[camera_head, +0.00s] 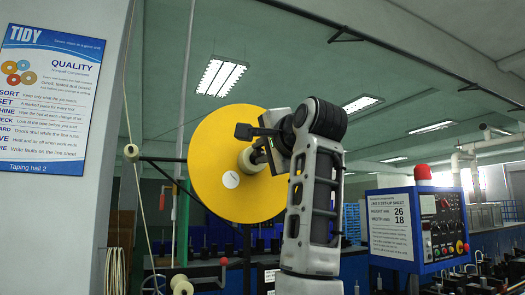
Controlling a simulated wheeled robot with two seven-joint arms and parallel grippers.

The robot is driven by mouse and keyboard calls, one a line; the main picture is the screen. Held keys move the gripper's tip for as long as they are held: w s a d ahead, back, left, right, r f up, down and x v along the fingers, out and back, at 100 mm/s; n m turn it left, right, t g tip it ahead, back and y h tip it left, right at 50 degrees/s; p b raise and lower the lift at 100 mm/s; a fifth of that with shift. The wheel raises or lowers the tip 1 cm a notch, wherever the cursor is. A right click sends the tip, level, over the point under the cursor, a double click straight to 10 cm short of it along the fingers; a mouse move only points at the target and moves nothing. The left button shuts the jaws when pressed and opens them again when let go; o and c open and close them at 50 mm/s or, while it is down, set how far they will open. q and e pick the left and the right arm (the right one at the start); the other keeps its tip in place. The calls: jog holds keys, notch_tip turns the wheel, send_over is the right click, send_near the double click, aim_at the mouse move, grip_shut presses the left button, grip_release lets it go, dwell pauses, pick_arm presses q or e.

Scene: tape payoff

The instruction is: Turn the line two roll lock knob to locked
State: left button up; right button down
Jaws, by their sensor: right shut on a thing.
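A large yellow disc-shaped roll (215,150) stands upright on the payoff, with a cream hub (247,160) at its centre. My right gripper (262,150) is at the front of this hub, with its arm rising from below on the right. It is shut on what seems to be the roll lock knob at the hub. The gripper and wrist hide most of the knob, so its turn position cannot be read. A white round label (231,180) shows on the disc's face. My left gripper is not in view.
A blue control box (418,228) with a red lamp, buttons and a setup sheet stands at the right. A pillar with a blue and white poster (48,95) stands far left.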

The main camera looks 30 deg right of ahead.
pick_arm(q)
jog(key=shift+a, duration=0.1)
pick_arm(e)
jog(key=shift+m, duration=0.7)
jog(key=c, duration=1.3)
grip_release()
jog(key=shift+s+d, duration=0.1)
jog(key=shift+s, duration=0.15)
pick_arm(q)
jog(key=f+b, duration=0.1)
jog(key=b, duration=0.1)
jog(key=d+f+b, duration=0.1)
jog(key=b, duration=0.2)
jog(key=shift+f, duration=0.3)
pick_arm(e)
jog(key=s+a, duration=0.1)
jog(key=s, duration=1.4)
jog(key=shift+s+r, duration=0.15)
jog(key=shift+s, duration=0.15)
